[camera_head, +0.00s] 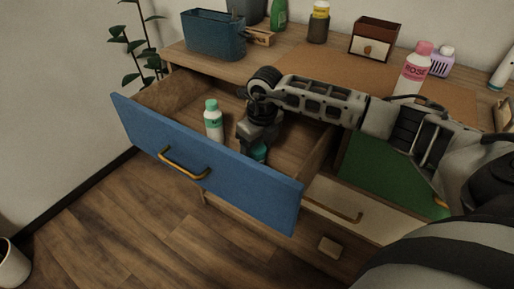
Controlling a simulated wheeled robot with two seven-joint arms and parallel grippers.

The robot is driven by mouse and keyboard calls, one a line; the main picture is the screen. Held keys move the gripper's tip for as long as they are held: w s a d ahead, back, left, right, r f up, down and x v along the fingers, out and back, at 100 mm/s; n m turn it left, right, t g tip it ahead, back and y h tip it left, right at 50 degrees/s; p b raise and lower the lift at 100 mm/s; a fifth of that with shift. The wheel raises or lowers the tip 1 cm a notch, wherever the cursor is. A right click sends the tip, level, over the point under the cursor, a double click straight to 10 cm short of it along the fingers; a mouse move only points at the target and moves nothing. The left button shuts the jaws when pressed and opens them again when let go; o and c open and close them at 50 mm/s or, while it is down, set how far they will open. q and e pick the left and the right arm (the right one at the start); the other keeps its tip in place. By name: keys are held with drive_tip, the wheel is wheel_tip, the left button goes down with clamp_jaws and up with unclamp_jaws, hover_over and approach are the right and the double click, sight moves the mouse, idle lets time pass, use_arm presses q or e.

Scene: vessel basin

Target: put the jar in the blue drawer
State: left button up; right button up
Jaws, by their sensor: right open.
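The blue drawer (190,160) is pulled out from the left side of the wooden desk, with a brass handle on its front. A white bottle with a green cap (213,122) stands upright inside it. A teal jar (260,153) is in the drawer behind the front panel, partly hidden by my right gripper (256,143). My right arm reaches in from the right, and the gripper points down into the drawer, open, right over the jar. I cannot tell whether the fingers touch it. My left gripper is not in view.
A green drawer front (385,175) is beside the blue drawer.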

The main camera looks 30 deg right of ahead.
sight(261, 150)
wheel_tip(261, 150, up, 11)
drive_tip(key=s, duration=0.1)
drive_tip(key=shift+s+d+p, duration=0.15)
drive_tip(key=shift+p, duration=0.3)
drive_tip(key=shift+r, duration=0.2)
